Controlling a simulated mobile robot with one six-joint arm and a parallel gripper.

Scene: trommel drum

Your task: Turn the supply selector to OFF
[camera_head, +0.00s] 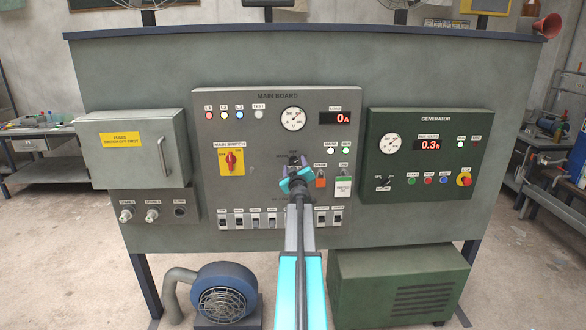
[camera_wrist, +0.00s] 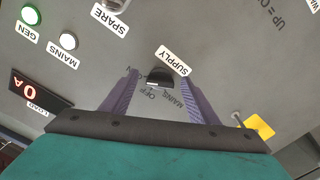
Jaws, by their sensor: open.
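The supply selector (camera_wrist: 161,79) is a small black knob on the grey main board, under a white SUPPLY label (camera_wrist: 173,60). In the wrist view it lies between the two purple fingers of my gripper (camera_wrist: 160,75), with a gap on both sides. My gripper is open and no contact shows. The words OFF and MAINS are printed around the knob, partly hidden; its exact pointing is hard to tell. In the head view my gripper (camera_head: 296,169) is in front of the main board (camera_head: 215,110) and largely covers the selector (camera_head: 294,158).
A red and yellow main switch (camera_head: 231,161) is left of my gripper. A red padlock (camera_head: 320,179) and a white-green tag (camera_head: 343,186) are close on its right. Several breakers (camera_head: 238,221) run below. The green generator panel (camera_head: 430,190) is further right.

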